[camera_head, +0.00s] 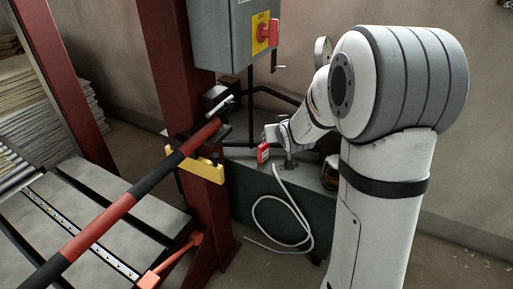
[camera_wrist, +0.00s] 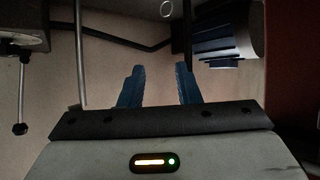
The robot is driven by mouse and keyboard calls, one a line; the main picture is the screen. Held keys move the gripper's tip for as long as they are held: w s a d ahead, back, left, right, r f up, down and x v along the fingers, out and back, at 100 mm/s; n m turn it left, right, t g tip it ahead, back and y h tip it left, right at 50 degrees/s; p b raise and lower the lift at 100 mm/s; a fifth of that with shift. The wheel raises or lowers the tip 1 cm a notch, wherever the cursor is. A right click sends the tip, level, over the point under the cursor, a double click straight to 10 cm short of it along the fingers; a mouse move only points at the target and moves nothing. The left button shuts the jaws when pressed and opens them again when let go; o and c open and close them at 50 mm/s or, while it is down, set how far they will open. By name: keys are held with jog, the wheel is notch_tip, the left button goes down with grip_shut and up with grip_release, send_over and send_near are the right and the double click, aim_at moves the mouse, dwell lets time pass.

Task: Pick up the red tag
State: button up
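The red tag (camera_head: 263,153), with a pale marking, shows in the head view at the top of the green cabinet, just below and left of my gripper (camera_head: 272,136). I cannot tell whether it touches the gripper. In the wrist view my gripper (camera_wrist: 159,75) has its two blue fingers spread apart with nothing visible between them. The tag does not show in the wrist view. My arm comes in from the right and its wrist hides part of the cabinet top.
A grey electrical box (camera_head: 226,36) with a red switch handle (camera_head: 268,33) on a yellow plate hangs above. A red post (camera_head: 196,150) and a red-and-black bar (camera_head: 130,202) stand left. A white cable (camera_head: 285,198) hangs down the green cabinet (camera_head: 247,190). A dark round container (camera_head: 330,172) sits right.

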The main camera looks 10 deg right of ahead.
aim_at(263, 147)
jog(key=w+a+f+n+t+y+b, duration=0.1)
jog(key=w+f+t+b, duration=0.3)
jog(key=f, duration=0.4)
jog(key=w+f+t+y+b, duration=0.2)
jog(key=w+f+b, duration=0.2)
jog(key=w+f, duration=0.3)
jog(key=w+a+f+b, duration=0.1)
jog(key=w+b, duration=0.1)
jog(key=w, duration=0.5)
jog(key=shift+a+f, duration=0.1)
jog(key=shift+c, duration=0.3)
grip_shut()
